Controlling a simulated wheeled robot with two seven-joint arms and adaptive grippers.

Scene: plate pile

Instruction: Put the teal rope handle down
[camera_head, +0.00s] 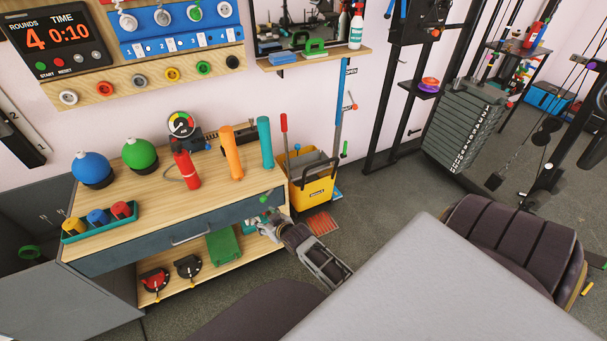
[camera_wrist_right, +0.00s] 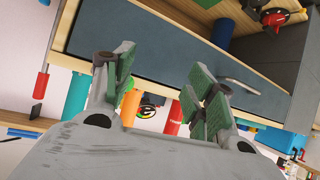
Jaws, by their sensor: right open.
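The teal rope handle (camera_head: 265,142) is an upright cylinder at the right end of the wooden bench top (camera_head: 110,195). It also shows at the left of the right wrist view (camera_wrist_right: 77,93). An orange handle (camera_head: 232,153) stands just left of it, and shows in the right wrist view too (camera_wrist_right: 172,117). My right gripper (camera_head: 270,216) is in front of the bench, by the right end of the drawer front, below and apart from the teal handle. Its green-padded fingers (camera_wrist_right: 160,85) are spread with nothing held between them. My left gripper is out of view.
A yellow bucket (camera_head: 313,185) stands right of the bench. A grey surface (camera_head: 440,290) fills the lower right.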

